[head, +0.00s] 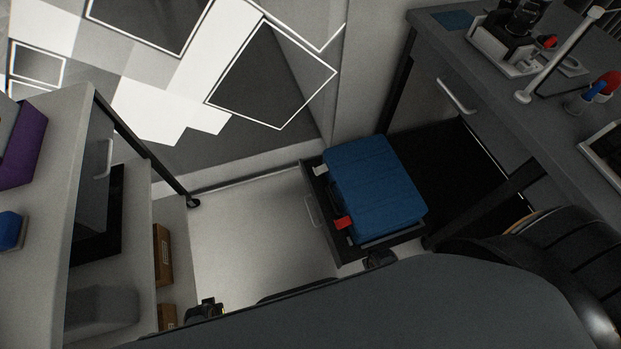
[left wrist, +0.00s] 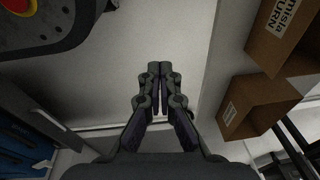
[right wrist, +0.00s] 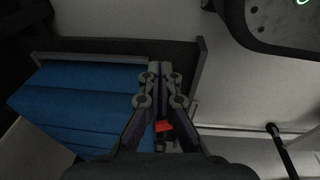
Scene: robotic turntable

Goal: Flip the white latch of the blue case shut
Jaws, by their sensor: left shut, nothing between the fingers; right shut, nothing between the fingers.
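The blue case (head: 375,185) lies in a dark, shallow drawer or tray low near the floor. Its white latch (head: 320,171) sticks out at the upper left corner, and a red latch (head: 343,222) sits at the lower left; the red latch (right wrist: 163,126) also shows in the right wrist view. A white piece, apparently the white latch (left wrist: 42,164), shows at the left wrist view's lower left. My right gripper (right wrist: 160,68) is shut and empty, over the case's edge near the red latch. My left gripper (left wrist: 160,70) is shut and empty, over the pale floor left of the case.
The dark tray (head: 345,256) rims the case. A grey desk (head: 440,60) stands right, a shelf unit (head: 75,200) left. Cardboard boxes (head: 162,255) sit low beside the shelf. Pale floor (head: 245,225) between shelf and tray is clear.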

